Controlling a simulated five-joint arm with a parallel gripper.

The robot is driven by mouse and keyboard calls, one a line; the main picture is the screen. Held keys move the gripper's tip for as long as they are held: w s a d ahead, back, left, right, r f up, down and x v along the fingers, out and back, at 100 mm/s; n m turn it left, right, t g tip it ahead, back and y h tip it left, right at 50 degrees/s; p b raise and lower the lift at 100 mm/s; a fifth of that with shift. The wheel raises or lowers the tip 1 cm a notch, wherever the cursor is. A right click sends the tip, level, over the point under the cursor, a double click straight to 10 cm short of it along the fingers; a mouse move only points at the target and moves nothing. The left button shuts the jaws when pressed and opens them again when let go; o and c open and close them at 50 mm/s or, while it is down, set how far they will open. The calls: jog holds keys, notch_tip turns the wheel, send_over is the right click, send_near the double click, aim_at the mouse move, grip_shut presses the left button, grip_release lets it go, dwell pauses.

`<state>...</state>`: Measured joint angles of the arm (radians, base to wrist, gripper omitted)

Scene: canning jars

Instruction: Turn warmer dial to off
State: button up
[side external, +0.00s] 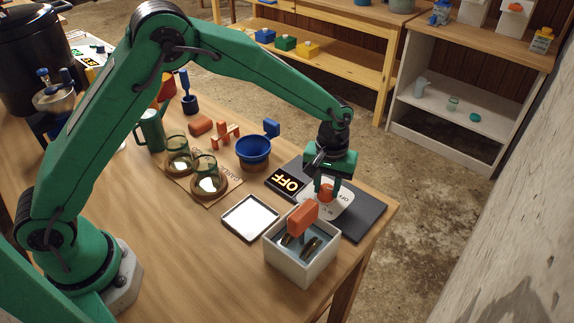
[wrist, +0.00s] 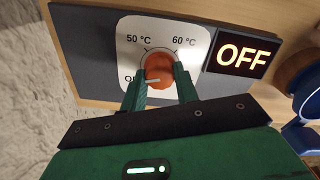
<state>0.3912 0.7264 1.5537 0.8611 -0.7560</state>
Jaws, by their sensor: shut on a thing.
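The warmer is a dark slab (side external: 362,218) at the table's right edge, with a white dial plate (wrist: 192,38). Its orange dial (wrist: 160,68) stands on the plate, and it also shows in the side view (side external: 326,193). The plate reads 50 °C and 60 °C, plus a label starting with "O" that my left finger partly hides. The dial's white pointer mark aims left, toward that label. The display (wrist: 243,55) is lit and reads OFF. My gripper (wrist: 161,84) points down over the warmer and is shut on the dial, one finger on each side.
A pale box (side external: 287,262) with liquid, dark rings and an orange-handled tool (side external: 303,217) stands close in front of the warmer. A blue bowl (side external: 253,150) is behind left. A white square tray (side external: 250,218) and glass jars (side external: 207,178) lie further left.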

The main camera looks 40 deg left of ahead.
aim_at(327, 188)
jog(key=n, duration=0.3)
jog(key=shift+r, duration=0.1)
jog(key=shift+n, duration=0.4)
jog(key=o, duration=1)
notch_tip(327, 188, up, 8)
jog(key=shift+f, duration=0.25)
jog(key=shift+r, duration=0.15)
